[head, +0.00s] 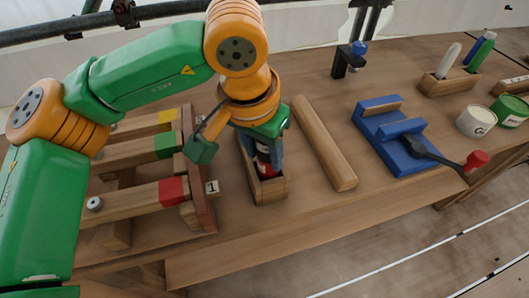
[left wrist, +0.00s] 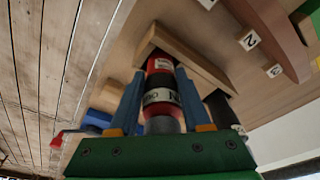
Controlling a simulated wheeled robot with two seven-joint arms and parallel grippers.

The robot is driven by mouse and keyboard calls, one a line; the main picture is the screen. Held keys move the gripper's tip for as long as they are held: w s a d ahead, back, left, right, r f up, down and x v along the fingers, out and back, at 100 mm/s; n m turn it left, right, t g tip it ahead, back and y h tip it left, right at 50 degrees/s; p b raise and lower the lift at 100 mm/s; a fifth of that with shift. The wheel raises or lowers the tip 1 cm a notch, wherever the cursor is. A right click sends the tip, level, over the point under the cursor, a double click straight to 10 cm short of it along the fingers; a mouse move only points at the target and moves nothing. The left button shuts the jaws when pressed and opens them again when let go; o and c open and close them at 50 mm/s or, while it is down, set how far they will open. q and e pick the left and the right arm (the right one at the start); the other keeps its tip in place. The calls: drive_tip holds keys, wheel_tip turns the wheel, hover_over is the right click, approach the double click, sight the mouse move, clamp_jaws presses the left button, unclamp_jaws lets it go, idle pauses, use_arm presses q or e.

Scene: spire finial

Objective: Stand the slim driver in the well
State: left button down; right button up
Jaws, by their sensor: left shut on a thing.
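My left gripper (head: 262,143) points down over a narrow open wooden box (head: 273,189). In the left wrist view, its blue fingers (left wrist: 162,115) are shut on a red-and-black cylinder (left wrist: 160,82) with a white label band. The cylinder also shows in the head view (head: 264,166), between the fingers, its lower end at the box. I cannot tell whether it touches the box floor, or whether it is the slim driver. A second dark cylinder (left wrist: 222,111) shows beside the right finger. A dark tool with a red end (head: 474,161) lies across a blue cradle (head: 385,137).
A wooden rack with red, green and yellow bands (head: 172,190) stands left of the box. A long wooden bar (head: 324,143) lies right of it. A small holder with pens (head: 450,86) and two tubs, one white (head: 476,121), are at the right. The front bench between is clear.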

use_arm(q)
drive_tip(key=shift+f, duration=0.15)
drive_tip(key=shift+c, duration=1.8)
unclamp_jaws()
wheel_tip(320, 180, up, 12)
drive_tip(key=s+a+p, duration=0.1)
drive_tip(key=s, duration=0.1)
drive_tip(key=shift+p, duration=0.35)
drive_tip(key=shift+a, duration=0.1)
